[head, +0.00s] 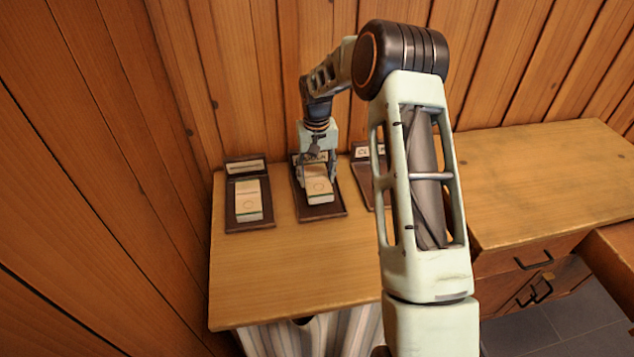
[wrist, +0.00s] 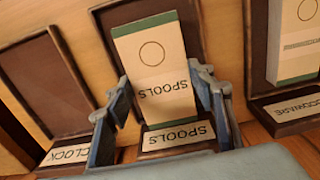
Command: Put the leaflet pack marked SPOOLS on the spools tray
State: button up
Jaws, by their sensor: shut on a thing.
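The leaflet pack marked SPOOLS (wrist: 163,58) is cream with a green band and a circle. My gripper (wrist: 163,84) is shut on it, with one finger along each long side. In the head view, my gripper (head: 318,172) holds the pack (head: 319,188) over the middle dark brown tray (head: 322,213). In the wrist view this tray (wrist: 183,146) bears a SPOOLS label, which is uncovered. The pack lies within the tray's outline, roughly in line with it. I cannot tell whether it rests on the tray or is held just above.
A tray (head: 262,224) to the left holds another pack (head: 248,200). The tray marked CLOCK (wrist: 45,78) looks empty; in the head view it (head: 364,180) is partly behind my arm. The wooden bench (head: 285,270) is clear in front. A plank wall (head: 250,80) stands close behind.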

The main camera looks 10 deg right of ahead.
aim_at(317, 179)
jog(key=shift+f, duration=1.4)
jog(key=shift+f, duration=0.2)
jog(key=o, duration=1.3)
jog(key=shift+r, duration=0.15)
notch_tip(317, 179, up, 12)
jog(key=shift+r, duration=0.1)
jog(key=shift+s, duration=0.15)
